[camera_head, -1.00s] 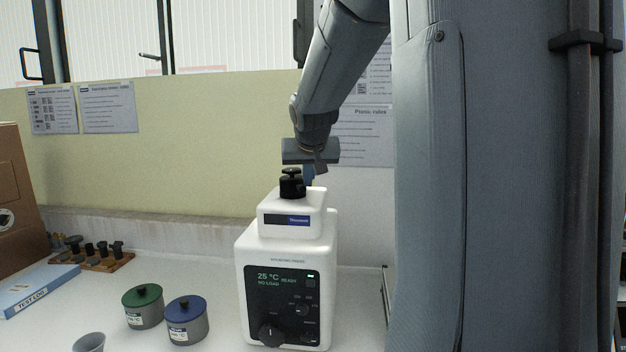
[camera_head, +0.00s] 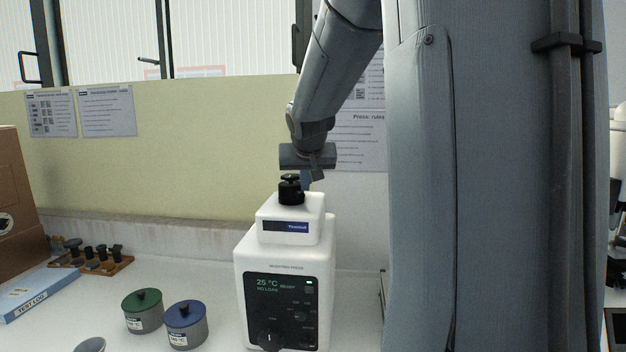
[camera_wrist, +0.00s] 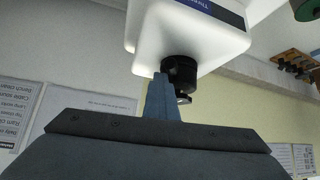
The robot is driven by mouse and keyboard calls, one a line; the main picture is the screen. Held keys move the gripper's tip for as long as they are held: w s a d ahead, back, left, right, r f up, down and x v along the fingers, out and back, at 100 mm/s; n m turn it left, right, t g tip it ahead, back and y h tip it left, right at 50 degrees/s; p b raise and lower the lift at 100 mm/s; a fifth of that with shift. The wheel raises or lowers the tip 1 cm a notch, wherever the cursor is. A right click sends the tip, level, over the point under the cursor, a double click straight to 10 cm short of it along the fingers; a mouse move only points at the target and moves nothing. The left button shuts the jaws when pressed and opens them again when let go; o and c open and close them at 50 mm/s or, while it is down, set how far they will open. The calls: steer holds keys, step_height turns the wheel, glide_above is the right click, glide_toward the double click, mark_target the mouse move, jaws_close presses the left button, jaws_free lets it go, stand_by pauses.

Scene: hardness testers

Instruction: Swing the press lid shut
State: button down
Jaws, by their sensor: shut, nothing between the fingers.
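The white mounting press (camera_head: 284,258) stands on the bench, its dark panel reading 25 °C, READY and NO LOAD. Its white lid (camera_head: 291,228) sits on top and looks level; I cannot see whether it is fully seated. A black knob (camera_head: 291,190) stands on the lid. My gripper (camera_head: 307,184) points down just right of the knob, seemingly behind it. In the wrist view my shut fingers (camera_wrist: 161,92) overlap the edge of the lid (camera_wrist: 180,35) beside the knob (camera_wrist: 181,74). They hold nothing; I cannot tell whether they touch the knob or lid.
A green-lidded pot (camera_head: 143,312) and a blue-lidded pot (camera_head: 186,326) stand left of the press. A test log box (camera_head: 28,296), a wooden rack of dark pieces (camera_head: 98,262) and a brown box (camera_head: 14,205) are farther left. A wall stands behind.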

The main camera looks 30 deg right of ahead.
steer(key=shift+a+r+p, duration=0.1)
steer(key=shift+r+p, duration=0.3)
steer(key=shift+r, duration=0.15)
steer(key=d, duration=0.1)
steer(key=d+p, duration=0.2)
steer(key=shift+s+d+f, duration=0.1)
steer(key=shift+s+d, duration=0.2)
steer(key=shift+d, duration=0.1)
steer(key=shift+s+p, duration=0.1)
steer(key=shift+p, duration=0.3)
steer(key=a+r+b, duration=0.4)
steer(key=a+r, duration=0.2)
steer(key=r, duration=0.1)
steer(key=shift+w+a+b, duration=0.3)
steer(key=shift+w+a, duration=0.1)
steer(key=shift+w, duration=0.05)
